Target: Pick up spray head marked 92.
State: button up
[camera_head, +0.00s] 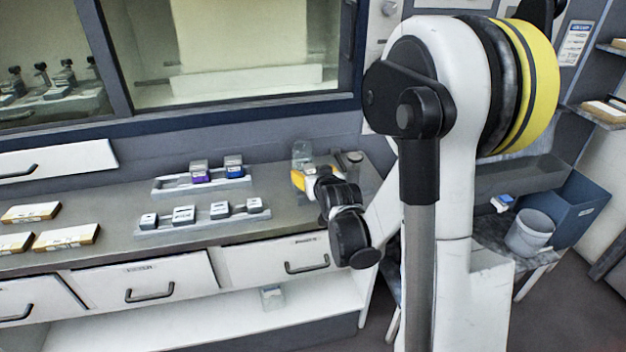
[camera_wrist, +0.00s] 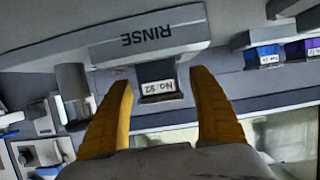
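The spray head marked No. 92 (camera_wrist: 158,80) shows in the wrist view, dark with a white label that reads upside down. It is next to a grey piece marked RINSE (camera_wrist: 150,36). My gripper (camera_wrist: 162,88) has its two yellow fingers apart, one on each side of the spray head, with a gap visible at both sides. In the head view, my gripper (camera_head: 299,179) is low over the right end of the grey counter (camera_head: 275,221), beside a clear container (camera_head: 302,152). I cannot make out the No. 92 head there.
A rack (camera_head: 165,185) holds a purple-marked head (camera_head: 200,174) and a blue-marked head (camera_head: 234,169). A front rack (camera_head: 160,227) holds several grey pieces. Flat boxes (camera_head: 66,238) lie at left. A window frame (camera_head: 230,107) stands behind the counter. A grey bucket (camera_head: 528,233) is at right.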

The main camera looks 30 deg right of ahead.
grip_shut()
jog(key=shift+r, duration=0.1)
